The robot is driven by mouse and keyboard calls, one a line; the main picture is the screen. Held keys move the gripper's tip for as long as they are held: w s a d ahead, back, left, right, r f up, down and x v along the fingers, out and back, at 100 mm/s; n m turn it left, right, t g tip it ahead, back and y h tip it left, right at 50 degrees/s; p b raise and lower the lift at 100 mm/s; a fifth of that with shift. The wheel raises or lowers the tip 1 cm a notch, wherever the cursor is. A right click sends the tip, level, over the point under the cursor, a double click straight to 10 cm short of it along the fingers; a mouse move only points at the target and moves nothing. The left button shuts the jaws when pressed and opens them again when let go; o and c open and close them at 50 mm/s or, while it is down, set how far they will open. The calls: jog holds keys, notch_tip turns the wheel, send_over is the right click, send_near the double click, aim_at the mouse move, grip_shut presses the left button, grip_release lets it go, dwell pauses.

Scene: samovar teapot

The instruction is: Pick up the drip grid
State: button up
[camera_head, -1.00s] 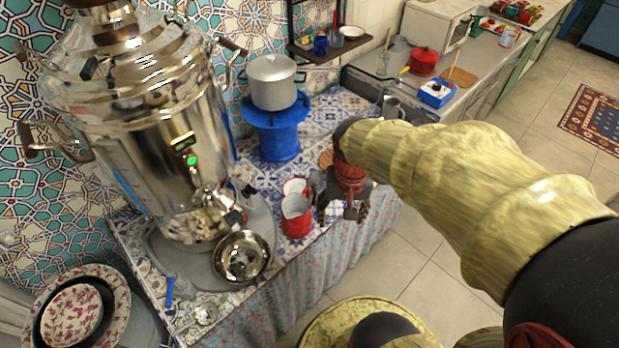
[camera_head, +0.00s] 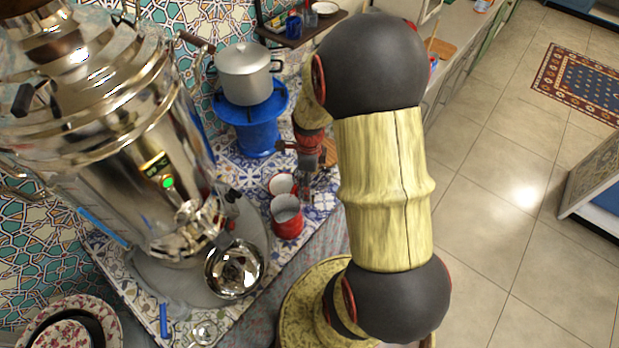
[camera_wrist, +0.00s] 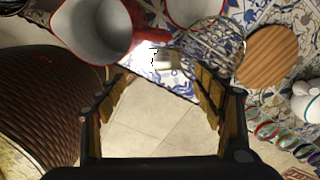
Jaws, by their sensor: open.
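I cannot pick out the drip grid for certain in either view. Under the samovar's tap in the head view is a shiny round metal dish (camera_head: 235,267), whose inside is hard to read. A wire-mesh metal piece (camera_wrist: 212,48) lies beyond my fingers in the wrist view; I cannot tell what it is. My gripper (camera_wrist: 162,78) is open and empty, its fingers apart with only floor tiles and the counter edge showing between them. In the head view my gripper (camera_head: 306,182) is right of the red mugs, partly blurred against the patterned counter.
The large samovar (camera_head: 150,150) fills the left. A red mug (camera_head: 287,216) stands close to my gripper, and also shows in the wrist view (camera_wrist: 92,30). A pot (camera_head: 246,75) sits on a blue stand (camera_head: 255,130). A wooden disc (camera_wrist: 268,56) lies near the wire piece.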

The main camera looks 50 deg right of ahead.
notch_tip(320, 180, down, 2)
jog(key=shift+w+d+f+b, duration=0.15)
jog(key=shift+f+b, duration=0.4)
jog(key=shift+f, duration=0.85)
jog(key=shift+w+d+f+b, duration=0.1)
jog(key=shift+w+f+b, duration=0.3)
jog(key=shift+f, duration=0.95)
jog(key=shift+s, duration=0.15)
jog(key=shift+r, duration=0.1)
jog(key=c, duration=1.7)
